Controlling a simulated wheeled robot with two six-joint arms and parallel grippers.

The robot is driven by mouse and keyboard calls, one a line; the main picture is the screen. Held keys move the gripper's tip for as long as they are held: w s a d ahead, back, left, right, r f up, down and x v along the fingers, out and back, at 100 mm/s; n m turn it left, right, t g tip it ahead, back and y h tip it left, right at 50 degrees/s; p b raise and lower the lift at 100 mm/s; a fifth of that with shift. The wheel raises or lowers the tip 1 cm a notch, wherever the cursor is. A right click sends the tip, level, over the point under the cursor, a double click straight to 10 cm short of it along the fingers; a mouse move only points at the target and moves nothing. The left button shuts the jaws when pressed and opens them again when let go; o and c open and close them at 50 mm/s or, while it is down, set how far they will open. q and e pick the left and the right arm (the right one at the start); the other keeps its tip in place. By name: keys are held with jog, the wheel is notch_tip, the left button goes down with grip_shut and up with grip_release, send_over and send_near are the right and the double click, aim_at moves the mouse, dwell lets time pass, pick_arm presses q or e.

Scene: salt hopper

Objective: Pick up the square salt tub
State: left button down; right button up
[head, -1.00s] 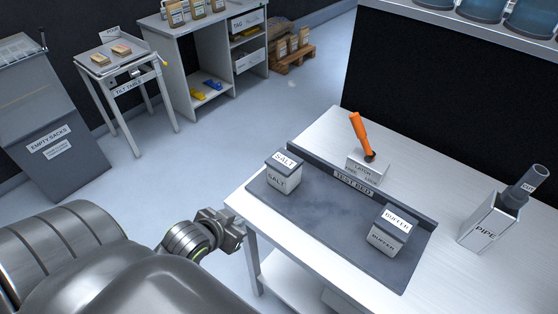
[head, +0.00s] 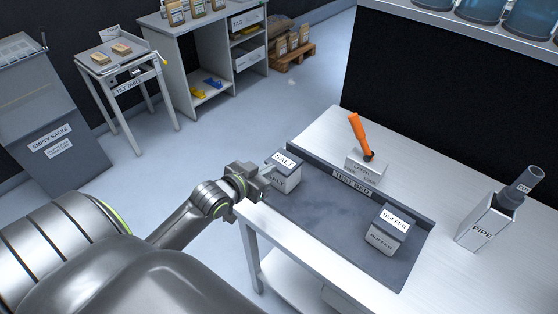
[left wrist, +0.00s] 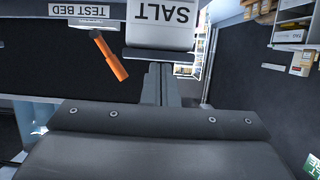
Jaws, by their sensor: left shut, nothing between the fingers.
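The square salt tub (head: 284,172), grey with white SALT labels, stands upright on the left end of the dark test bed mat (head: 326,211). In the left wrist view the salt tub (left wrist: 163,22) shows upside down at the top. My left gripper (head: 262,184) is at the table's left edge, right beside the tub's left side, and partly covers it. Its fingers (left wrist: 160,84) are together and empty. I cannot tell whether they touch the tub. My right gripper is not in view.
A buffer tub (head: 389,231) stands on the right part of the mat. Behind it are a latch block (head: 367,166) with an orange handle (head: 361,135) and, further right, a pipe holder (head: 487,222). The mat between the two tubs is clear.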

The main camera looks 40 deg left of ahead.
aim_at(279, 167)
pick_arm(q)
jog(key=w, duration=0.2)
jog(key=w+p, duration=0.1)
jog(key=w, duration=0.1)
jog(key=shift+w+d+r, duration=0.15)
jog(key=shift+w+d, duration=0.05)
jog(key=shift+w, duration=0.15)
jog(key=shift+w+f, duration=0.2)
jog(key=shift+f+p, duration=0.3)
jog(key=shift+p, duration=0.1)
jog(key=shift+f+b, duration=0.3)
jog(key=shift+f, duration=0.1)
jog(key=shift+s, duration=0.2)
